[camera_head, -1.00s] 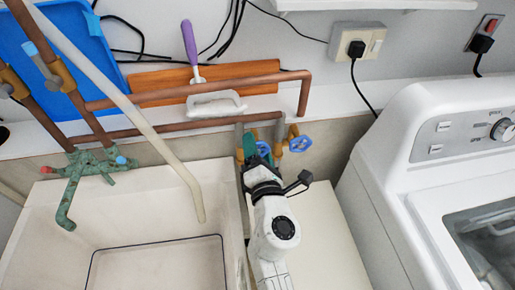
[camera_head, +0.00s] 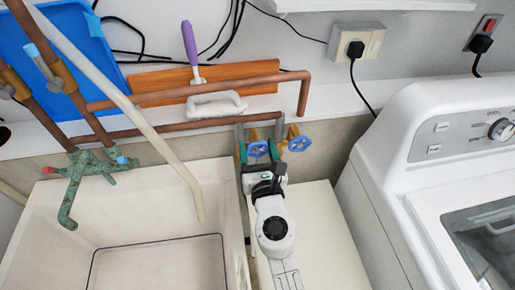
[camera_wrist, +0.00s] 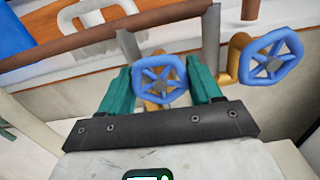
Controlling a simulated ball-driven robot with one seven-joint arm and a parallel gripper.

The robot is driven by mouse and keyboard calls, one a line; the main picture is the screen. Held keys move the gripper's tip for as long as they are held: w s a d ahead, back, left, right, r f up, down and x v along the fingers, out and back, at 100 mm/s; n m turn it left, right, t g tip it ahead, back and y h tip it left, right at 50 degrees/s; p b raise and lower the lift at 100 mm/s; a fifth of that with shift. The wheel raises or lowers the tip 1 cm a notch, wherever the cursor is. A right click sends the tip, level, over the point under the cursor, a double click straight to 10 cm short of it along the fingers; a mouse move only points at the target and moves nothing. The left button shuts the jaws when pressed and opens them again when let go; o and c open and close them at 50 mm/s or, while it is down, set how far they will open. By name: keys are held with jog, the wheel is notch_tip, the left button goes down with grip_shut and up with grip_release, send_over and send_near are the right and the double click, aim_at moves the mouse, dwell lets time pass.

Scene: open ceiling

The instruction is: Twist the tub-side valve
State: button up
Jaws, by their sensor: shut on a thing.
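The tub-side valve (camera_head: 257,150) is the left of two blue spoked handwheels on the wall pipes, close to the tub's right edge. It shows clearly in the wrist view (camera_wrist: 160,80). My gripper (camera_wrist: 159,76) has one teal finger on each side of this wheel and is shut on it. In the head view my gripper (camera_head: 256,148) reaches it from the front, with the fingers left and right of the rim. The back of the wheel and its stem are mostly hidden.
A second blue handwheel (camera_head: 299,144) sits just to the right, clear of my fingers. The white tub (camera_head: 120,262) with a green tap (camera_head: 72,190) is left. A washing machine (camera_head: 400,190) stands right. Copper pipes (camera_head: 210,90) run above.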

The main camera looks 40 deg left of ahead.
jog(key=n, duration=0.4)
jog(key=shift+w+d+n, duration=0.1)
jog(key=shift+n, duration=0.2)
jog(key=n, duration=0.3)
jog(key=shift+n+p, duration=0.3)
jog(key=n, duration=0.4)
jog(key=shift+n+p, duration=0.5)
jog(key=shift+n, duration=1.7)
jog(key=shift+f, duration=0.1)
jog(key=o, duration=1)
jog(key=shift+o, duration=0.2)
